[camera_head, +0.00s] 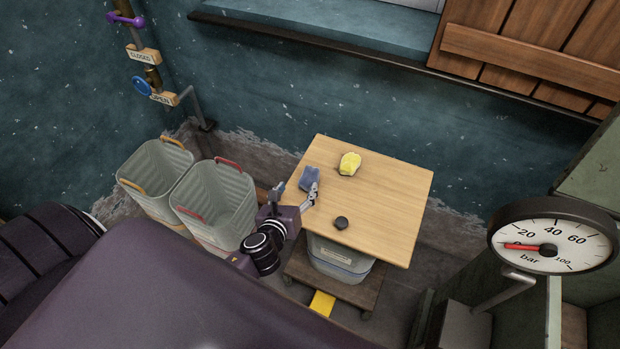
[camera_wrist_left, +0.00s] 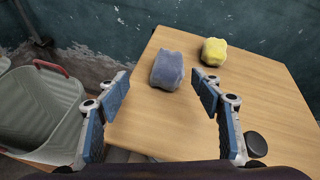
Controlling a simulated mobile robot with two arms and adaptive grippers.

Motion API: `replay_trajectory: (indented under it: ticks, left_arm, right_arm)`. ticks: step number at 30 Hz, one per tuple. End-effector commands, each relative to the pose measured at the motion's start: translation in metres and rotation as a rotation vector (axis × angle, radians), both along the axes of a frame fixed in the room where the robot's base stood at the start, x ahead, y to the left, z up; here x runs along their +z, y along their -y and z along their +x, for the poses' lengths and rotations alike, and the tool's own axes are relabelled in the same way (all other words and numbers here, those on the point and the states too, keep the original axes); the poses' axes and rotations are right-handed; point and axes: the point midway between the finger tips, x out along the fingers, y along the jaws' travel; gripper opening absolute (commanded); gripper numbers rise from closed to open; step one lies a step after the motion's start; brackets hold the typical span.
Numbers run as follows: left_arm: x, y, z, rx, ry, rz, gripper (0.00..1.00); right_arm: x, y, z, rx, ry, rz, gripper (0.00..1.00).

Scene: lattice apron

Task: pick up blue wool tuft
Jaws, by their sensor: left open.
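The blue wool tuft (camera_head: 310,178) lies on the wooden table (camera_head: 395,205) near its left edge. In the left wrist view the blue wool tuft (camera_wrist_left: 167,71) lies ahead of the fingertips, roughly midway between them. My left gripper (camera_head: 296,191) is at the table's left edge, just on the near side of the tuft. In the left wrist view my left gripper (camera_wrist_left: 160,92) has its fingers wide apart with nothing between them. My right gripper is not in view.
A yellow tuft (camera_head: 349,164) and a black round piece (camera_head: 341,223) also lie on the table. Two grey bins (camera_head: 155,172) (camera_head: 216,200) stand left of it. Another bin (camera_head: 338,262) sits under the table. A pressure gauge (camera_head: 552,240) stands at right.

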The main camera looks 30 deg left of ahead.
Motion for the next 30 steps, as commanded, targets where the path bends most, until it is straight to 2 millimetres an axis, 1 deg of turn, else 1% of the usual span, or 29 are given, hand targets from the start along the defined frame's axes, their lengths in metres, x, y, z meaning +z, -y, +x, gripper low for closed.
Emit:
replay_trajectory:
  ticks: [1, 3, 6, 17, 21, 24, 30]
  left_arm:
    - [-0.002, 0.003, 0.004, -0.057, -0.002, 0.077, 0.6]
    - [-0.003, 0.006, 0.008, -0.115, -0.003, 0.156, 0.6]
    - [-0.005, 0.009, 0.012, -0.158, -0.003, 0.215, 0.6]
    - [-0.021, 0.005, 0.045, -0.162, -0.002, 0.221, 0.6]
    - [-0.032, 0.003, 0.063, -0.16, -0.003, 0.218, 0.6]
    - [-0.036, 0.001, 0.074, -0.162, -0.002, 0.22, 0.6]
    - [-0.039, 0.0, 0.08, -0.161, -0.003, 0.22, 0.6]
  right_arm:
    - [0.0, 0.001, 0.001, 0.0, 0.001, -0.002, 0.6]
    - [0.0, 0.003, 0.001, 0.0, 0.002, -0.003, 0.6]
    - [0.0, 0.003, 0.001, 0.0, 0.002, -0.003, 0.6]
    - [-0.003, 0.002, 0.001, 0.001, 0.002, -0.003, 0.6]
    - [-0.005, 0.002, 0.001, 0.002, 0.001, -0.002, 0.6]
    - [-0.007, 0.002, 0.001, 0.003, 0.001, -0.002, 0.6]
    - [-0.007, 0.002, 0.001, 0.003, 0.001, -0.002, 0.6]
